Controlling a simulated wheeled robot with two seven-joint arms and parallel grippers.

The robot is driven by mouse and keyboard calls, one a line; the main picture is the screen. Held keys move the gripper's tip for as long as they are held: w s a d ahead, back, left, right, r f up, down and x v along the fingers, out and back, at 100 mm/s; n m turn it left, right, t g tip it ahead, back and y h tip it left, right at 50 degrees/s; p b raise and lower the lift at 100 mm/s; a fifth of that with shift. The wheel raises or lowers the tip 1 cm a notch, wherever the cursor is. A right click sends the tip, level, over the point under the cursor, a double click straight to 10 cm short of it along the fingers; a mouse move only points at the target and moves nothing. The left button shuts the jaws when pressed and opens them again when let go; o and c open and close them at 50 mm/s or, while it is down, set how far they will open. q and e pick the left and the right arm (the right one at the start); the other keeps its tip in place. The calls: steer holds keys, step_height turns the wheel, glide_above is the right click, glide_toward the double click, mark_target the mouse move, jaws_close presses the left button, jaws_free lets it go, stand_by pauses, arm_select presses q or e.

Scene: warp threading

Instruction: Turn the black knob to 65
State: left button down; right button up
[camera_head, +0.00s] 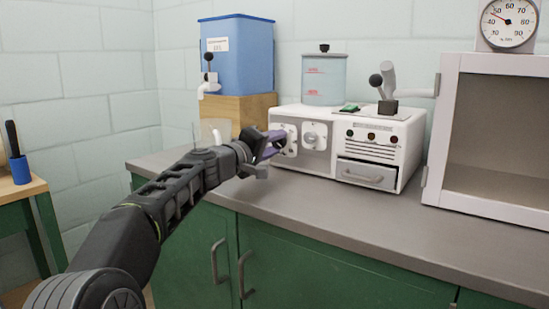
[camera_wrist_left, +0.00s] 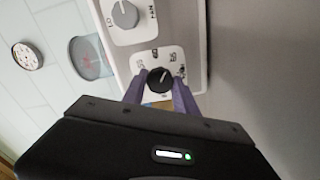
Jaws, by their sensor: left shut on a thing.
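The black knob (camera_wrist_left: 159,79) sits on a white dial plate with small printed marks, on the front of the white machine (camera_head: 405,141). A light pointer line on the knob slants to the upper right in the left wrist view; the marks are too small to read surely. My left gripper (camera_head: 272,146) has purple fingers at the machine's left front. In the left wrist view the left gripper (camera_wrist_left: 160,90) has a finger on each side of the knob and is shut on it. The gripper hides the knob in the head view. My right gripper is not in view.
A grey knob (camera_head: 310,138) is beside it on the panel. The machine also has a drawer (camera_head: 367,174), a lever (camera_head: 388,85) and a clear tank (camera_head: 324,78). A blue tank (camera_head: 238,55) stands behind left, a white cabinet (camera_head: 452,130) right. The counter front (camera_head: 330,210) is clear.

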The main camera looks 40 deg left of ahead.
arm_select(q)
steer(key=shift+f+m+b, duration=0.1)
steer(key=shift+m+b, duration=0.65)
steer(key=shift+m, duration=0.15)
steer(key=c, duration=1)
jaws_free()
steer(key=shift+o, duration=0.2)
steer(key=s, duration=0.7)
steer(key=shift+s+d+b, duration=0.1)
steer(key=shift+s+b, duration=0.2)
steer(key=shift+s, duration=0.1)
